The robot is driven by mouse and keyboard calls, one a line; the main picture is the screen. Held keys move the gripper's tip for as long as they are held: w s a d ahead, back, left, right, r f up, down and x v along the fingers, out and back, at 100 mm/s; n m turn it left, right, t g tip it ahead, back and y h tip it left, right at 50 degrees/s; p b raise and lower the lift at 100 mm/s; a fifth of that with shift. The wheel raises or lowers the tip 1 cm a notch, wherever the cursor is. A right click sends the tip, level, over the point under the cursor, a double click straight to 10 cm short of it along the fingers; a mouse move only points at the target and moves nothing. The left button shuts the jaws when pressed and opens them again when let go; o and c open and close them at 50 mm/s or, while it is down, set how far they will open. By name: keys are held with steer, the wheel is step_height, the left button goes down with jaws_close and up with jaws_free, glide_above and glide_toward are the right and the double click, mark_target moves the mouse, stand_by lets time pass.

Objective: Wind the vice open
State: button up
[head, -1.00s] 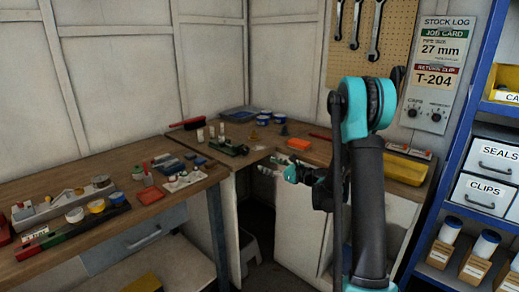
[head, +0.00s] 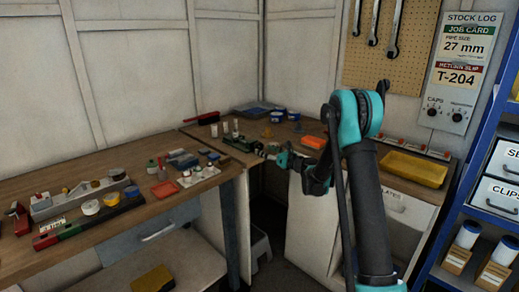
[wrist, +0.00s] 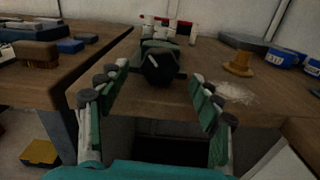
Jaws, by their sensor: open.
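The green vice (head: 242,144) sits at the corner edge of the wooden bench in the head view. In the wrist view its green body (wrist: 160,46) is seen end-on, with a dark round screw end (wrist: 158,69) facing me and a thin bar near it. My gripper (wrist: 158,84) is open and empty, its two fingers spread to the left and right of the screw end; I see no contact. In the head view my gripper (head: 280,156) is close to the vice's near end. The jaw gap of the vice is hidden.
An orange block (head: 314,142) and yellow tray (head: 414,168) lie on the right bench. In the wrist view a tan cone-shaped thing (wrist: 238,64) stands right of the vice. White cylinders (wrist: 183,29) stand behind it. The left bench (head: 110,237) carries several small parts.

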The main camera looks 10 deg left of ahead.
mark_target(261, 148)
steer(key=shift+x, duration=2.2)
